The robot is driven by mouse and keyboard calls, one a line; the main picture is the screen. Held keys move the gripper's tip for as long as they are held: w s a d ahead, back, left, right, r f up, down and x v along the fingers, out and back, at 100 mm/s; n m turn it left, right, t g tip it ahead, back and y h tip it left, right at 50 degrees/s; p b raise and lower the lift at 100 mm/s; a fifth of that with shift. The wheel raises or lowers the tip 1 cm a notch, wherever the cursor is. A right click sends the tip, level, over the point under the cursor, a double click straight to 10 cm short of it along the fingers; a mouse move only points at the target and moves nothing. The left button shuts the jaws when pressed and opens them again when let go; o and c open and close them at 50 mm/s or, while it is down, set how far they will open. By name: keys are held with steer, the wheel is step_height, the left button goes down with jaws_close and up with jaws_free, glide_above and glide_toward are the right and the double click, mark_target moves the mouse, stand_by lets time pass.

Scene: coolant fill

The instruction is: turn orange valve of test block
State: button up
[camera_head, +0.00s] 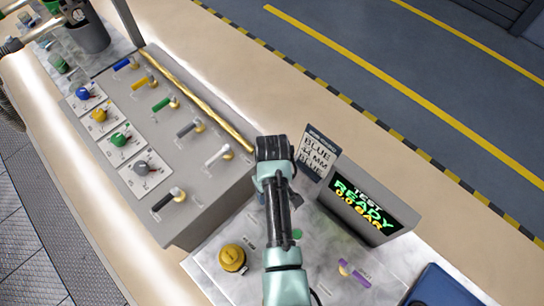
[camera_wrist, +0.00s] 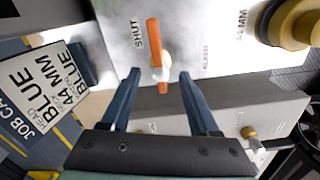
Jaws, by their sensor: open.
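The orange valve (camera_wrist: 154,45) is a long, narrow handle on a brass stem on the pale test block plate (camera_wrist: 200,20) in the wrist view. The handle lies nearly up-and-down in that picture, between the word SHUT on its left and BLEED on its right. My gripper (camera_wrist: 158,75) is open and empty, with one dark finger on each side of the handle's near end. I cannot tell whether either finger touches it. In the head view my arm hides the orange valve; the test block plate (camera_head: 214,268) shows around it.
A display (camera_head: 366,203) reads TEST READY 0.0 BAR, beside a job card (camera_head: 316,153). A yellow cap (camera_head: 232,257) and a purple handle (camera_head: 355,273) are on the plate. A grey panel (camera_head: 190,150) with several coloured levers stands left. A blue case (camera_head: 445,288) lies lower right.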

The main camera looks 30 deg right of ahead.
step_height(320, 180, up, 10)
steer(key=b, duration=0.1)
steer(key=shift+f, duration=0.15)
stand_by(0.5)
